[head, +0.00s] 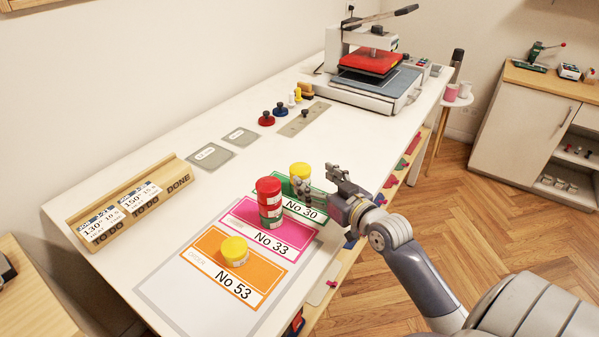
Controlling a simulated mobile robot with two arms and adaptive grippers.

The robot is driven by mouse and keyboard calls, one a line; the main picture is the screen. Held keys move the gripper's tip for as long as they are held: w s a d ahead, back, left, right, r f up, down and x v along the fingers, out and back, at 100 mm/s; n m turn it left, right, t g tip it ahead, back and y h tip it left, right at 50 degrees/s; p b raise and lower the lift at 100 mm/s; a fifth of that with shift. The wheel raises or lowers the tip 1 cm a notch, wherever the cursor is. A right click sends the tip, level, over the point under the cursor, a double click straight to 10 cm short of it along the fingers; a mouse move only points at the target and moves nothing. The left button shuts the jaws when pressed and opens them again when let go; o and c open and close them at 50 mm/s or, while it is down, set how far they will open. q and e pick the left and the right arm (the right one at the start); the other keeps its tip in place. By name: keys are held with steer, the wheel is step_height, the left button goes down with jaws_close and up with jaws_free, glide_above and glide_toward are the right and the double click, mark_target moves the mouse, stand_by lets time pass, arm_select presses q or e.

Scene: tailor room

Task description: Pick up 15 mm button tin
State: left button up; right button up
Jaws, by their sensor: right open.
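Several button tins stand on three order cards on the white table. A yellow tin (300,170) stands on the green No 30 card (318,205). A stack of red and green tins (269,187) stands on the pink No 33 card (244,213). I cannot read a size on any tin. My right gripper (318,180) is open, just right of the No 30 tin; a fingertip partly hides its lower part. Contact cannot be told. My left gripper is out of view.
Two grey labelled pads (208,164) lie behind the cards. A wooden rack (122,205) with paper slips stands at left. Red and blue knobbed pieces (266,119) and a heat press (375,75) are farther back. Bare table lies between rack and cards.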

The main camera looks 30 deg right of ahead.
mark_target(306, 176)
steer(key=shift+w+f, duration=0.1)
steer(key=shift+w, duration=0.45)
steer(key=shift+w+f, duration=0.1)
steer(key=shift+w, duration=0.15)
steer(key=w, duration=0.3)
steer(key=w+p, duration=0.1)
steer(key=shift+w+a+f, duration=0.25)
steer(key=shift+w+f, duration=0.2)
steer(key=shift+w, duration=0.1)
steer(key=shift+s, duration=0.1)
steer(key=shift+c, duration=1.1)
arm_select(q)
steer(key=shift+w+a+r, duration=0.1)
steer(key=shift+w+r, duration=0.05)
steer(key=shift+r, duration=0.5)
arm_select(e)
steer(key=c, duration=1)
